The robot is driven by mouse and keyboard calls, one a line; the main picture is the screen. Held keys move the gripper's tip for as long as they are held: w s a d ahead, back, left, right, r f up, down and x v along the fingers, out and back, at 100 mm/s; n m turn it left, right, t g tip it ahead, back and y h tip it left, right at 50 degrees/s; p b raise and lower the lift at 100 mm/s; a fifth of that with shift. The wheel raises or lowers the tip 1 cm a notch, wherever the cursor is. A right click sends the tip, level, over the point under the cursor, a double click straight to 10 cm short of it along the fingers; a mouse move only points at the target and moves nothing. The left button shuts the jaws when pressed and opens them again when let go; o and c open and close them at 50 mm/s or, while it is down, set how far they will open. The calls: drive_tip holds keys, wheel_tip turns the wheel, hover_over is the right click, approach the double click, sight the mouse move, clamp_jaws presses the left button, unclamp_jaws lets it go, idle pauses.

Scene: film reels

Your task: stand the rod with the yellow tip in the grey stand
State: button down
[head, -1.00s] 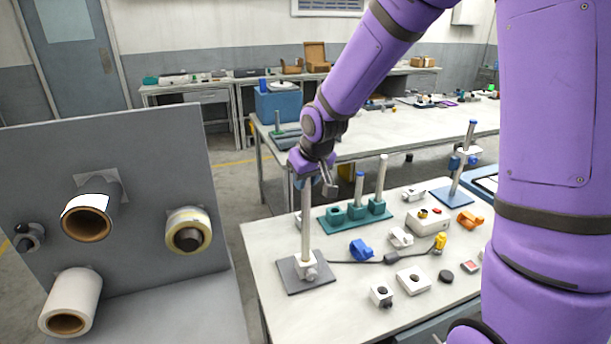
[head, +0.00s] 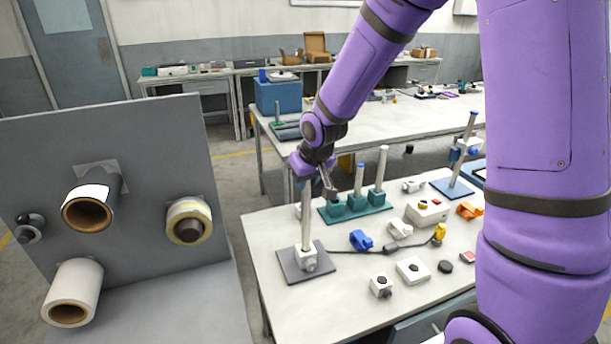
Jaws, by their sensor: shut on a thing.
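The grey stand (head: 290,271) is a flat dark plate with a white socket block, near the left of the front table. A pale rod (head: 306,225) stands upright over it. Its lower end meets the white block (head: 306,257) and appears to be in it, but I cannot tell how deep. My gripper (head: 307,182) is shut on the rod near its top. The gripper hides the rod's upper end, so no yellow tip shows.
A teal rack (head: 338,211) behind holds two rods, one blue-tipped. A blue stand (head: 450,187) with a tilted rod is farther right. Several clamps, blocks and a cabled box (head: 426,213) crowd the table. A grey panel with reels (head: 145,145) stands left.

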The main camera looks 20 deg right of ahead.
drive_tip(key=shift+f, duration=0.75)
drive_tip(key=c, duration=0.8)
unclamp_jaws()
drive_tip(key=v, duration=1)
drive_tip(key=shift+s+r, duration=0.2)
drive_tip(key=shift+r, duration=0.15)
drive_tip(key=s+d+r, duration=0.2)
drive_tip(key=s+r, duration=0.2)
drive_tip(key=s, duration=0.4)
drive_tip(key=s+d+r+m, duration=0.1)
drive_tip(key=s+r, duration=0.3)
drive_tip(key=s, duration=0.4)
drive_tip(key=s+d+r+m, duration=0.1)
drive_tip(key=s+d+r, duration=0.2)
drive_tip(key=s, duration=0.6)
drive_tip(key=shift+s+d+r+t+h, duration=0.15)
drive_tip(key=shift+r+t+h, duration=0.25)
drive_tip(key=shift+r, duration=0.55)
